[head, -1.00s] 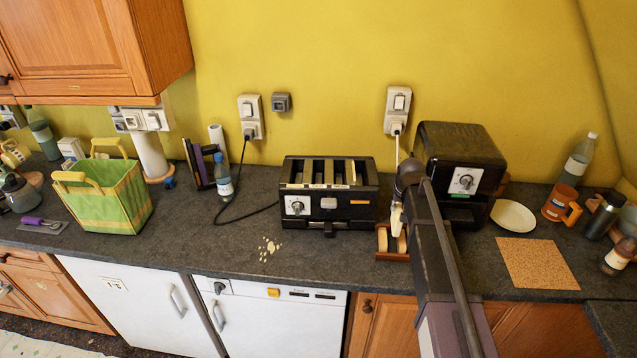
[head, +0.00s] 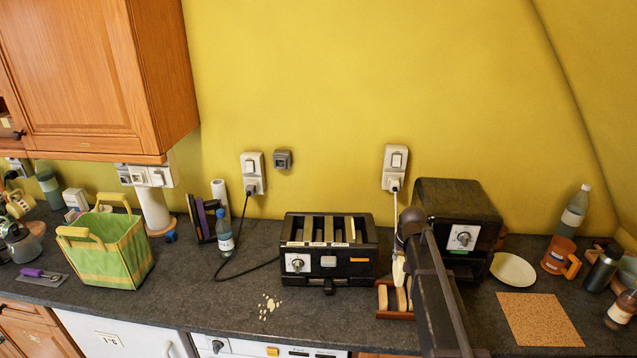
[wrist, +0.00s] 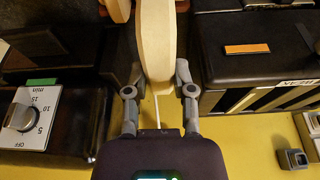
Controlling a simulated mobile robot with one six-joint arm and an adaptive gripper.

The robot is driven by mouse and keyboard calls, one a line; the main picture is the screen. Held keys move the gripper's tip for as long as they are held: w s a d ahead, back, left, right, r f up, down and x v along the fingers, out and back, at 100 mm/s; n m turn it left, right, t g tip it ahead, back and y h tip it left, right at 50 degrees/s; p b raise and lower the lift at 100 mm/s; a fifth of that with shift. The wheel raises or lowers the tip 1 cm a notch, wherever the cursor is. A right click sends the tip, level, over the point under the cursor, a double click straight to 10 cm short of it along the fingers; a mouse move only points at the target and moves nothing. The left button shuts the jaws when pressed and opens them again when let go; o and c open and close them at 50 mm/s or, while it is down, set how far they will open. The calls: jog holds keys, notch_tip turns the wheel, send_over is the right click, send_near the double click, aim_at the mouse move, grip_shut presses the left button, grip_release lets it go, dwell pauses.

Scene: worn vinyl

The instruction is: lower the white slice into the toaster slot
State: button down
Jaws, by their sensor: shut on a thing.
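My gripper (wrist: 160,92) is shut on the white slice (wrist: 155,40), which stands on edge between the two fingers in the wrist view. In the head view the white slice (head: 398,271) is a pale upright strip, just above or behind the wooden rack (head: 394,315); I cannot tell whether they touch. My arm hides the fingers there. The black toaster (head: 330,264) stands to the left of the slice, with several long slots open on top and a dial on its front. In the wrist view the toaster (wrist: 235,72) is on the right.
A black oven-like box with a dial (head: 462,240) stands close to the right of my gripper. The rack holds pale slices.

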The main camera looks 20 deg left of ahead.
notch_tip(320, 180, up, 15)
jog(key=d+p, duration=0.1)
jog(key=p, duration=1.2)
jog(key=shift+s+n+p, duration=0.3)
jog(key=shift+s+n, duration=0.05)
jog(key=shift+n, duration=0.05)
jog(key=shift+d+f, duration=0.1)
